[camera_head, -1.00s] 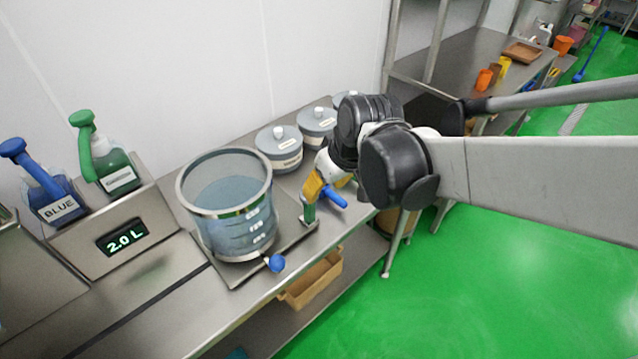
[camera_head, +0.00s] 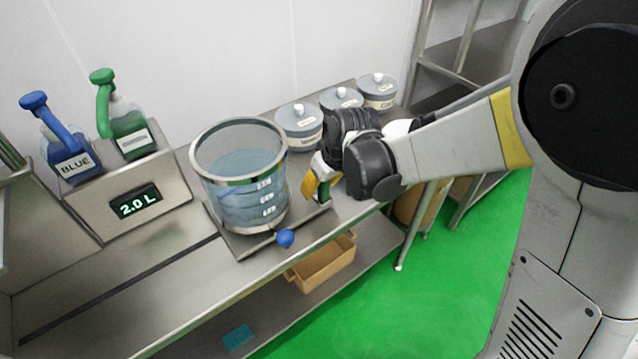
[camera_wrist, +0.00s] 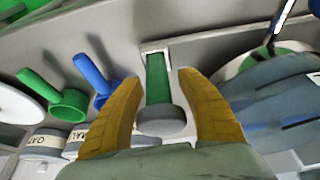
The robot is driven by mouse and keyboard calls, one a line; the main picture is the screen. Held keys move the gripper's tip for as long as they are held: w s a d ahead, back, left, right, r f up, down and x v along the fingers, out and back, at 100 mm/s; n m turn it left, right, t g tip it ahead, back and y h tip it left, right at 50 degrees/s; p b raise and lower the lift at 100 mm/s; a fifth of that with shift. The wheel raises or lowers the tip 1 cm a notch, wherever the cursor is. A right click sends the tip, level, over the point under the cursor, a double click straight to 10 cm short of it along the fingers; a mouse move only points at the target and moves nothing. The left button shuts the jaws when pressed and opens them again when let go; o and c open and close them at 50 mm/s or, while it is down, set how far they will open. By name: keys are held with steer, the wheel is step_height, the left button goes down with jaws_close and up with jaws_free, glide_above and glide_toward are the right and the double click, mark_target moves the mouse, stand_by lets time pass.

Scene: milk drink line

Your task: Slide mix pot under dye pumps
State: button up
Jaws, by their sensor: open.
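The mix pot (camera_head: 241,200) is a clear, steel-rimmed cylinder holding pale blue liquid. It stands upright on a flat metal carrier plate (camera_head: 243,246) on the steel bench, with a blue-knobbed tap at its front. A green upright handle (camera_head: 323,193) stands at the plate's right end. My gripper (camera_wrist: 160,80) is open, its yellow fingers on either side of this handle and its grey round end in the wrist view; whether they touch it cannot be told. The blue dye pump (camera_head: 70,155) and green dye pump (camera_head: 125,125) stand left of the pot.
A 2.0 L display (camera_head: 136,203) is on the pump stand. A dark slot (camera_head: 120,290) runs along the bench left of the pot. Several grey lidded canisters (camera_head: 300,125) stand behind. A tan bin (camera_head: 325,262) is on the lower shelf. The bench front left is clear.

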jaws_close()
stand_by(0.3)
steer(key=s+a, duration=0.4)
steer(key=a, duration=0.2)
steer(key=s+a, duration=0.4)
steer(key=a, duration=0.2)
steer(key=s+a, duration=0.5)
steer(key=a, duration=0.2)
steer(key=shift+f, duration=0.1)
jaws_free()
